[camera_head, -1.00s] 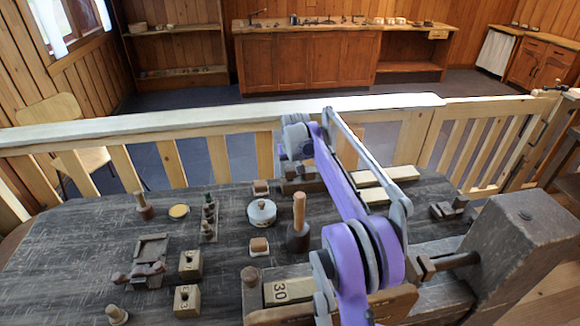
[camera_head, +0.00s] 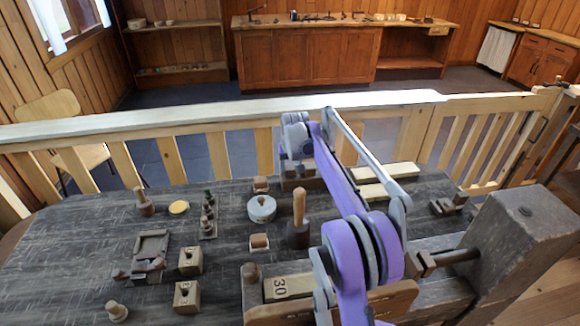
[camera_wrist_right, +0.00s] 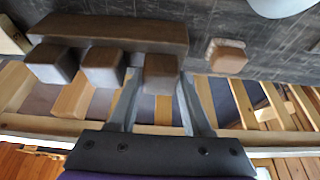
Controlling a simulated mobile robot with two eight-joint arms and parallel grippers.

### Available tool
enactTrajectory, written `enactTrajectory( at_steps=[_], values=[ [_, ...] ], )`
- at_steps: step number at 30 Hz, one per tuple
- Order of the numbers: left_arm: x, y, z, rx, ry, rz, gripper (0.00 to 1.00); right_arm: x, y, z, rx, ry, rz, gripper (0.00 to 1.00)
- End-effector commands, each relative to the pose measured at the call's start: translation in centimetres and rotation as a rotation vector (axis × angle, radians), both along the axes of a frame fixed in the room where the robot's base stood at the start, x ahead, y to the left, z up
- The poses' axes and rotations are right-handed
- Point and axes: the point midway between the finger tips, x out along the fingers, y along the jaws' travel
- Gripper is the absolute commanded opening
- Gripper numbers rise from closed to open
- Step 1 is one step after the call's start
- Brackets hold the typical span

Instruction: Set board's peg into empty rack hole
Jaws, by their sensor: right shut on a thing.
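My right gripper (camera_wrist_right: 159,82) has one finger on each side of a brown block-ended peg (camera_wrist_right: 162,72) in the right wrist view and is shut on it. This peg is the rightmost of three in a row by a long dark wooden bar (camera_wrist_right: 110,30), apparently the rack. The other two are a middle peg (camera_wrist_right: 102,68) and a left peg (camera_wrist_right: 50,64). In the head view my right arm reaches over the table to its far edge, and its fingertips are hidden. I cannot tell how deep the held peg sits or see any empty hole. My left gripper is out of view.
A small square block (camera_head: 261,184) and a round lidded tin (camera_head: 262,209) stand left of my right arm. A wooden-handled mallet (camera_head: 299,225) stands upright close to it. A small board with dark spools (camera_head: 208,228) is further left. A wooden railing (camera_head: 150,129) runs behind the table.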

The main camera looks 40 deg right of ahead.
Motion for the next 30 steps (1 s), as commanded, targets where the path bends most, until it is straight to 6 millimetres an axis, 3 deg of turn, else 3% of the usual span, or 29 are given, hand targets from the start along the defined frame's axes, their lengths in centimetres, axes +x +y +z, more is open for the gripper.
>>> enactTrajectory(
  at_steps=[8, 9, 15, 20, 23, 30],
  values=[
    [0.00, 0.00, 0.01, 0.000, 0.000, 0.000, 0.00, 0.00, 0.01, -0.15, 0.000, 0.000, 0.000, 0.00],
    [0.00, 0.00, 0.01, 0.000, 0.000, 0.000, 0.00, 0.00, 0.01, -0.15, 0.000, 0.000, 0.000, 0.51],
    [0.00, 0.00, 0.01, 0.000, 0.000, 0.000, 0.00, 0.01, 0.01, -0.14, 0.000, 0.000, 0.000, 0.84],
    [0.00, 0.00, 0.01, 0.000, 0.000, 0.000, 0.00, 0.01, 0.01, -0.14, 0.000, 0.000, 0.000, 0.84],
    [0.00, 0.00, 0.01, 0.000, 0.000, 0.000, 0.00, 0.00, 0.01, -0.14, 0.000, 0.000, 0.000, 1.00],
    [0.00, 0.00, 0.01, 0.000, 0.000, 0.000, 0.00, -0.03, -0.05, -0.14, -0.001, 0.000, 0.000, 1.00]
  ],
)
